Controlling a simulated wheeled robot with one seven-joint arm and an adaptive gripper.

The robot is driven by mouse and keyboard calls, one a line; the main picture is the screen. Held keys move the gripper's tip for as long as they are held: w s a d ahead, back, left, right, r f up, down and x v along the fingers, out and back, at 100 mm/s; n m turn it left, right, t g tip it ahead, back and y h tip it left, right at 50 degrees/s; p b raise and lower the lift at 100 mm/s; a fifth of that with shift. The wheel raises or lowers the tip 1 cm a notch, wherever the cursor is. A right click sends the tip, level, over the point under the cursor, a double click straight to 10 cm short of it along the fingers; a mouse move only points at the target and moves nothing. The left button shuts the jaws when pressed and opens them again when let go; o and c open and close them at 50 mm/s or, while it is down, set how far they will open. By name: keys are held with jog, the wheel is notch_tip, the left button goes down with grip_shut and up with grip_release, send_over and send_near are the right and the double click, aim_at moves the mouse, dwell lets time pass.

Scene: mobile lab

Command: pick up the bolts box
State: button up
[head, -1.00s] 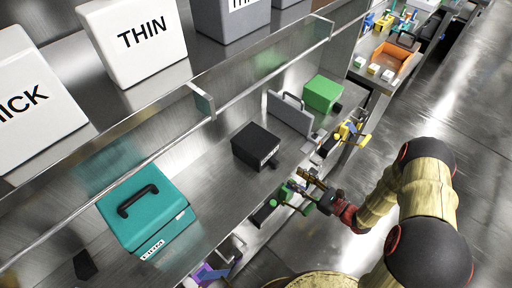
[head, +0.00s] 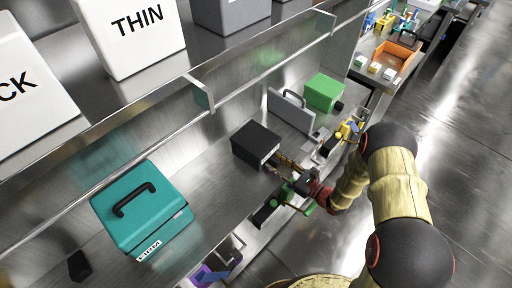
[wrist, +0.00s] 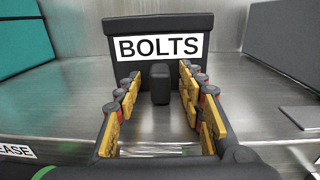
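The bolts box is a black box with a white BOLTS label; in the head view the bolts box (head: 256,144) sits on the metal counter between a teal case and a grey case. In the wrist view the bolts box (wrist: 158,78) stands upright straight ahead, with a small black handle (wrist: 160,84) sticking out of its front below the label. My gripper (head: 282,163) is at the box's front right side in the head view. In the wrist view my gripper (wrist: 156,95) is open, its yellow fingers to either side of the handle, and I see a gap on each side.
A teal case (head: 140,208) stands to the left, a grey case (head: 292,110) and a green box (head: 323,92) to the right. Vises, one of them yellow (head: 348,130), line the counter's front edge. A raised shelf with white boxes (head: 130,32) runs behind.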

jog(key=c, duration=0.3)
grip_shut()
jog(key=shift+r, duration=0.1)
dwell(0.6)
